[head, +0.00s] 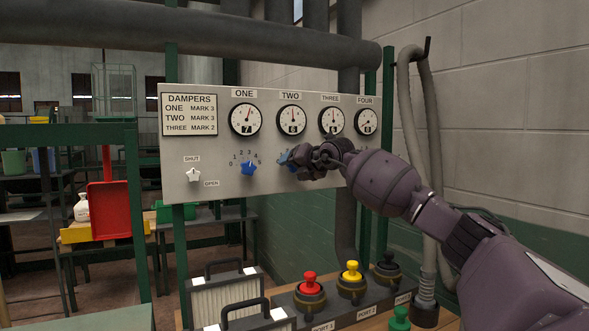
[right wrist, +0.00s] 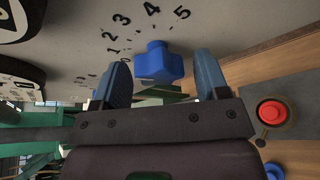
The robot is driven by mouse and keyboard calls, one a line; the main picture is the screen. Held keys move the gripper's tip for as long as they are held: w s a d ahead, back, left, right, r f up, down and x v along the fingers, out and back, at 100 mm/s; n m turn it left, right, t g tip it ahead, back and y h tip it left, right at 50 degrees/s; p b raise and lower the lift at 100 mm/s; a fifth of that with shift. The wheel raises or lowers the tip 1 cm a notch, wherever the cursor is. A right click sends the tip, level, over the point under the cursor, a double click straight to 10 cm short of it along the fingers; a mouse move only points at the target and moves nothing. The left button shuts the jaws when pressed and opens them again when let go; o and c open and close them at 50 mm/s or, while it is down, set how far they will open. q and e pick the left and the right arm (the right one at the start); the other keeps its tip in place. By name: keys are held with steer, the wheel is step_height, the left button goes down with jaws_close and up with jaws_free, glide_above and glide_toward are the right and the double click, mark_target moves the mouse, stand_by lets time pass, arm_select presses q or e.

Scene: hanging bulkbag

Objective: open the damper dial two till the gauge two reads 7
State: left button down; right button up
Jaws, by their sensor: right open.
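Gauge two (head: 291,120) is a round white dial under the label TWO on the grey panel. Its small window seems to show 6, but is hard to read. Damper dial two (head: 284,157) is a blue knob below it, mostly hidden behind my right gripper (head: 303,161) in the head view. In the right wrist view the blue knob (right wrist: 157,63) stands between my two open fingers, with a gap on each side. Scale marks 1 to 5 show around it; where its pointer stands is unclear. My left gripper is not in view.
Gauge one (head: 245,119) and blue dial one (head: 248,168) are to the left, with a white SHUT/OPEN knob (head: 193,174). A DAMPERS card (head: 189,115) lists TWO MARK 3. Red (head: 310,284) and yellow (head: 351,271) port plugs stand below. A grey hose (head: 409,110) hangs at right.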

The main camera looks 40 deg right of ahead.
steer(key=c, duration=0.9)
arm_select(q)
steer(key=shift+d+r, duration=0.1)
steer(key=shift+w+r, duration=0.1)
arm_select(e)
steer(key=m+p, duration=0.1)
steer(key=p, duration=0.2)
steer(key=m+t+y+p, duration=0.1)
steer(key=m+p, duration=0.1)
steer(key=p, duration=0.2)
steer(key=m+p, duration=0.1)
steer(key=p, duration=0.2)
steer(key=shift+r+t+y, duration=0.25)
steer(key=shift+t+y, duration=0.05)
steer(key=shift+t, duration=0.1)
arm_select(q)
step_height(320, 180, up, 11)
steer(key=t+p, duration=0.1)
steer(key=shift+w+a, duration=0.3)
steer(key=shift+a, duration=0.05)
arm_select(e)
steer(key=shift+f+m, duration=0.15)
steer(key=shift+m, duration=0.15)
